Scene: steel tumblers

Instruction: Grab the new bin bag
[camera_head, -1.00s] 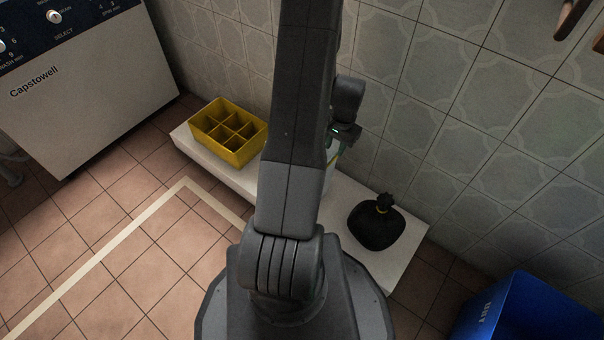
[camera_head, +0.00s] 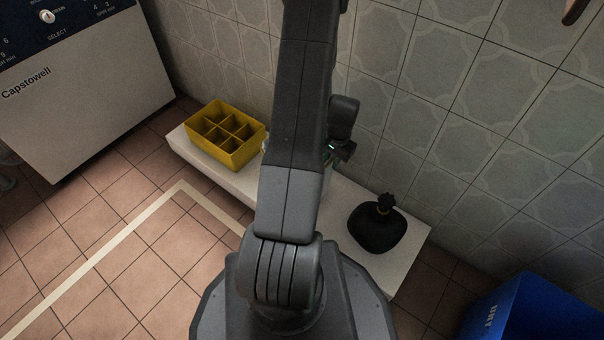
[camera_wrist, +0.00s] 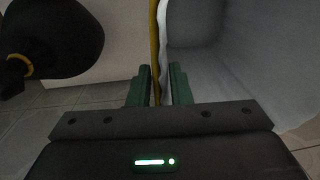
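In the wrist view, a pale grey-white sheet-like thing (camera_wrist: 225,60) fills the right side. It may be the new bin bag, but I cannot be sure. A yellow strip (camera_wrist: 154,45) runs along its left edge. My gripper (camera_wrist: 159,85) has its green fingers a small gap apart, with the strip and the pale edge between them. I cannot tell whether they press on it. In the head view my arm hides most of the gripper and the pale thing. A black tied bag (camera_head: 377,228) sits on the white shelf; it also shows upper left in the wrist view (camera_wrist: 55,35).
The low white shelf (camera_head: 405,252) runs along the tiled wall. A yellow divided crate (camera_head: 226,157) stands at its left end. A blue bin (camera_head: 530,310) stands on the floor at lower right. A white appliance (camera_head: 95,95) is at upper left. Open tiled floor lies at left.

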